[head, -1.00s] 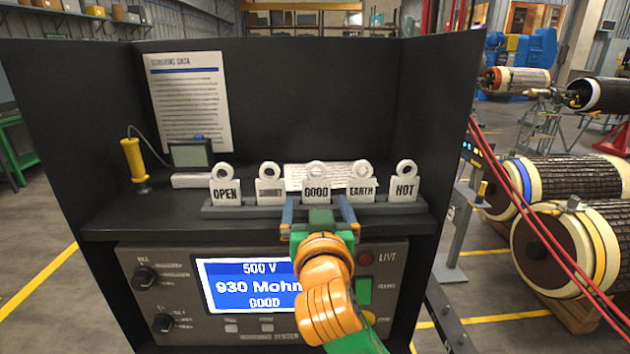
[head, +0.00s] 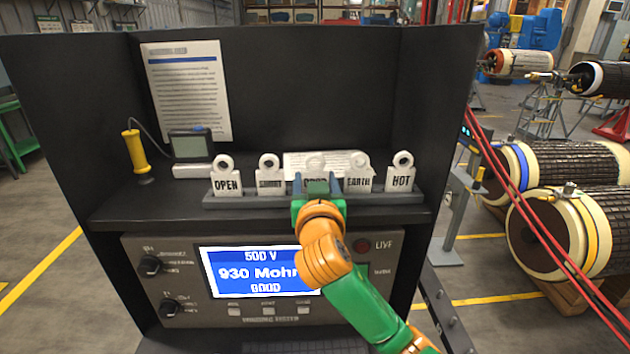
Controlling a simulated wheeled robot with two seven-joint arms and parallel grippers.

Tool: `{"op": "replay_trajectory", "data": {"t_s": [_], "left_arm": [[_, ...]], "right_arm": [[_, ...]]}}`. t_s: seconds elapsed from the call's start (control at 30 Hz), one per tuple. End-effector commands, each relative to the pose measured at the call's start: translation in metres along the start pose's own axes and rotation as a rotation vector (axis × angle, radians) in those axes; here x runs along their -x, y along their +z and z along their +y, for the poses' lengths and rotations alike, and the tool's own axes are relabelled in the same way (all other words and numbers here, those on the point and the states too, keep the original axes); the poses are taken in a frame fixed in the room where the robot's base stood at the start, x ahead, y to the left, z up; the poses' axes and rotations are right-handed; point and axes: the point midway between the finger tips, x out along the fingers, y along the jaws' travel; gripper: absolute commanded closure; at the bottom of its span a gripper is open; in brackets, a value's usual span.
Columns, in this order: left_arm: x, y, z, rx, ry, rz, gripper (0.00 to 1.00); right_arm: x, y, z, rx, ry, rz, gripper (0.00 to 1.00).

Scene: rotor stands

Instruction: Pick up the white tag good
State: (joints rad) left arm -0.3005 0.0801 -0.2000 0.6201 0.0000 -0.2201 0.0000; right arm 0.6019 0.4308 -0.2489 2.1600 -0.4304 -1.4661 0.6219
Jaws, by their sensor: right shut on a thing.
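The white tag good (head: 316,163) stands in the middle slot of the grey tag rack (head: 250,201). Its ring top shows above my gripper, and most of its lettering is hidden. My right gripper (head: 317,184), on an orange and green arm, is shut on the tag good, with a finger on each side. The tag appears upright and in line with its neighbours. I cannot tell whether it has left its slot. My left gripper is not in view.
White tags open (head: 227,182), short (head: 269,180), earth (head: 358,179) and hot (head: 401,179) stand close on both sides. A yellow probe (head: 134,152) and small meter (head: 189,144) sit at left. The tester screen (head: 258,272) is below. Dark panels enclose the shelf.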

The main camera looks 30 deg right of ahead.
Motion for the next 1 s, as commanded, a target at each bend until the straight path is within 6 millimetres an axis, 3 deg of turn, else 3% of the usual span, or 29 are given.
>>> {"op": "replay_trajectory", "data": {"t_s": [0.17,0.3,0.53,0.6,0.73,1.0], "left_arm": [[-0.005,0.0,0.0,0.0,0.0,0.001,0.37],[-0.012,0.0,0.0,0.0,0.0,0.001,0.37],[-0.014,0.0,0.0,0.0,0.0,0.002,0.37],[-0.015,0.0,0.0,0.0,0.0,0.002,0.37],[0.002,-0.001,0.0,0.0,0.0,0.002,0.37],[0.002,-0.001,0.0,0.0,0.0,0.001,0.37]], "right_arm": [[0.001,-0.01,0.0,-0.004,-0.001,0.002,0.67],[0.004,-0.035,-0.001,-0.008,-0.004,0.006,0.67],[0.061,-0.094,0.001,-0.008,-0.009,0.011,0.67],[0.084,-0.1,0.001,-0.009,-0.013,0.009,0.67],[0.101,-0.11,0.001,-0.01,-0.013,0.0,0.67],[0.14,-0.121,0.004,-0.006,-0.006,0.003,0.67]]}}
